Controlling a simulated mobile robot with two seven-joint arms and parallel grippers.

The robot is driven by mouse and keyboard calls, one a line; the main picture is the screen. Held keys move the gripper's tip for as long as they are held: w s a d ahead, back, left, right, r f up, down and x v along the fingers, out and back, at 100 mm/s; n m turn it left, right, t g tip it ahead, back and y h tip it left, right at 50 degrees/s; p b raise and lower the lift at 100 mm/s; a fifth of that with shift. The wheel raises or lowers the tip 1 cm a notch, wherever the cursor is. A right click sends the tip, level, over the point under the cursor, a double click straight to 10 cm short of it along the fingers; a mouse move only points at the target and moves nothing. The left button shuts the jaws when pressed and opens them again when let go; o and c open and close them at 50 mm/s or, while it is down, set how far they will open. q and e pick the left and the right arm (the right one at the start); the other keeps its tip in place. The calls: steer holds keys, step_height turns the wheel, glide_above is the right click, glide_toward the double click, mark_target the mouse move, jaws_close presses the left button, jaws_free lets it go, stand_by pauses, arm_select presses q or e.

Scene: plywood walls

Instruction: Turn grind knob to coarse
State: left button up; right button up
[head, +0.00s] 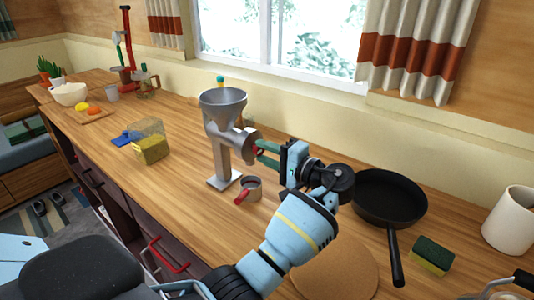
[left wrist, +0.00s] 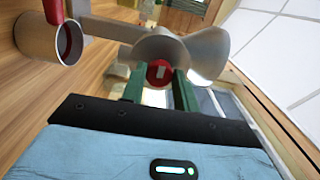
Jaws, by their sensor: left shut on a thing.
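A grey metal grinder (head: 222,135) with a funnel hopper stands upright on the wooden counter. Its red grind knob (left wrist: 160,73) faces the left wrist camera at the end of the grinder's round body. My left gripper (head: 259,151) has green fingers, which are shut on the knob, one on each side. In the left wrist view the gripper (left wrist: 160,84) is lined up with the knob, and a pale mark shows on the knob's face. In the head view the fingers mostly hide the knob. My right gripper is out of view.
A metal cup (head: 252,187) with a red handle stands by the grinder's base. A black pan (head: 390,197), a sponge (head: 432,255) and a round cork mat (head: 335,270) lie to the right.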

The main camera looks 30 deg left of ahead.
arm_select(q)
steer(key=o, duration=1)
steer(key=shift+c, duration=0.2)
steer(key=shift+d, duration=0.1)
steer(key=shift+d, duration=0.25)
steer(key=d+b, duration=0.1)
steer(key=d, duration=0.6)
steer(key=shift+s, duration=0.3)
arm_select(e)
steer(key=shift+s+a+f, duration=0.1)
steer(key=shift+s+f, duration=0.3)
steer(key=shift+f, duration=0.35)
